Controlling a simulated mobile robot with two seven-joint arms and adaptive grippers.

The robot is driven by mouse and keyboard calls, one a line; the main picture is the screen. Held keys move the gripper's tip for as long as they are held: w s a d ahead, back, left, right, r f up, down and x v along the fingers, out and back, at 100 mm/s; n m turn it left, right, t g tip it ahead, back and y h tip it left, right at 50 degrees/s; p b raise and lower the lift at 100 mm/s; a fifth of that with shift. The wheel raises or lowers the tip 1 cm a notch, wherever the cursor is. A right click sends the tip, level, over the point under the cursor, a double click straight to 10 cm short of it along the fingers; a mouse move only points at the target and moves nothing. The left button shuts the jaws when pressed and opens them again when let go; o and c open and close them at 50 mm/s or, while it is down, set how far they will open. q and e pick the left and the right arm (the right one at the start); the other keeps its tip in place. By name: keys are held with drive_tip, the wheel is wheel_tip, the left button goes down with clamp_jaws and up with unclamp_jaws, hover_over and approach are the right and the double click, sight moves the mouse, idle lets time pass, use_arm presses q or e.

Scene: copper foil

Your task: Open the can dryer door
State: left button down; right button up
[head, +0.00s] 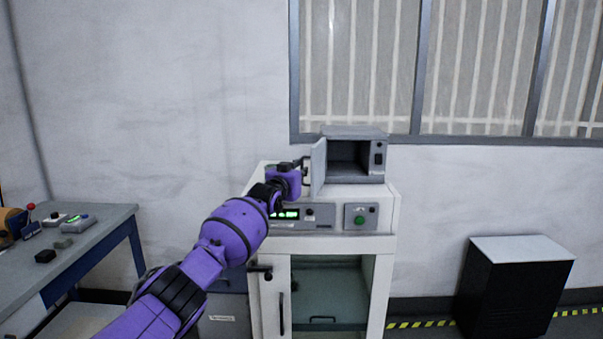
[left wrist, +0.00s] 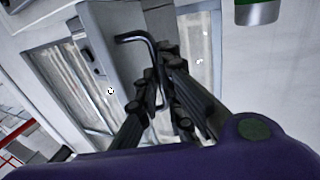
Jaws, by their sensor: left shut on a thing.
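The can dryer (head: 355,132) is a small grey box on top of a white cabinet. Its door (head: 318,166) stands swung open toward the left, and the dark inside shows. My left gripper (head: 300,167) is at the door's outer side, shut on the black door handle. In the left wrist view the bent black handle (left wrist: 137,37) runs down between the dark fingers of my left gripper (left wrist: 158,92), with the grey door panel (left wrist: 108,35) behind it. My right gripper is not in view.
The white cabinet (head: 383,262) under the dryer has a control panel with a green display (head: 287,214). A grey table (head: 75,245) with small devices stands at left. A black box with a pale top (head: 515,285) stands on the floor at right. A barred window (head: 470,65) is behind.

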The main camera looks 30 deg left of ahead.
use_arm(q)
drive_tip(key=shift+r, duration=0.25)
drive_tip(key=c, duration=2.1)
unclamp_jaws()
drive_tip(key=shift+o, duration=0.9)
drive_tip(key=shift+w+a+f, duration=0.1)
drive_tip(key=shift+w+f, duration=0.05)
drive_tip(key=shift+f, duration=0.05)
drive_tip(key=s+d, duration=0.1)
drive_tip(key=s, duration=1.1)
drive_tip(key=shift+d, duration=0.25)
